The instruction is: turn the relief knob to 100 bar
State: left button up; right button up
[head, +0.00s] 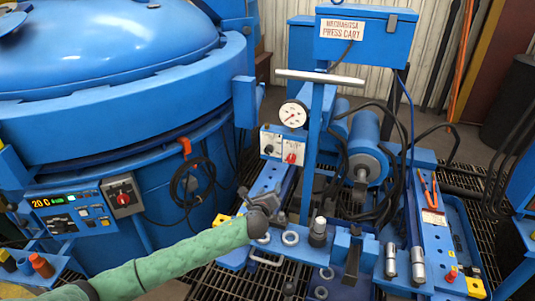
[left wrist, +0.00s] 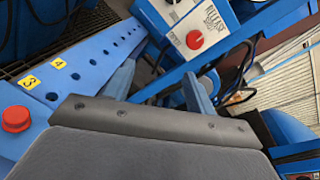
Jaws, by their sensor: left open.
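A small white control panel (head: 282,146) is fixed to the left post of the press cart in the head view. It carries a black knob (head: 268,149) at left and a red knob (head: 291,158) at lower right. My left gripper (head: 262,196) is open and empty, below and apart from the panel. Its fingers (left wrist: 160,90) show spread in the left wrist view.
A blue rail (left wrist: 75,70) with a row of holes and a red button (left wrist: 16,119) lies left in the wrist view. The cart's upright post and T-handle (head: 320,78) stand beside the panel. The big blue furnace (head: 110,70) stands left; cables (head: 190,180) hang on it.

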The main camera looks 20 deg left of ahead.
aim_at(268, 152)
pick_arm(q)
jog(key=shift+w+a+r+m+t+h+p, duration=0.25)
jog(key=shift+w+a+r+m, duration=0.8)
jog(key=shift+w, duration=1.55)
jog(key=shift+w+a+r+m+t+h+p, duration=0.1)
jog(key=shift+w+a+r+m+t+h, duration=0.4)
jog(key=shift+w+m, duration=1.55)
jog(key=shift+w+a+r+m+t+y+p, duration=0.15)
jog(key=shift+w+a+r+m, duration=0.85)
jog(key=shift+w, duration=2.15)
jog(key=shift+a+f+n, duration=0.15)
jog(key=shift+a+n, duration=0.05)
jog(key=shift+n, duration=0.1)
pick_arm(e)
jog(key=shift+s+a+r, duration=0.3)
jog(key=shift+s+a, duration=0.1)
jog(key=shift+a, duration=0.3)
pick_arm(q)
jog(key=c, duration=1)
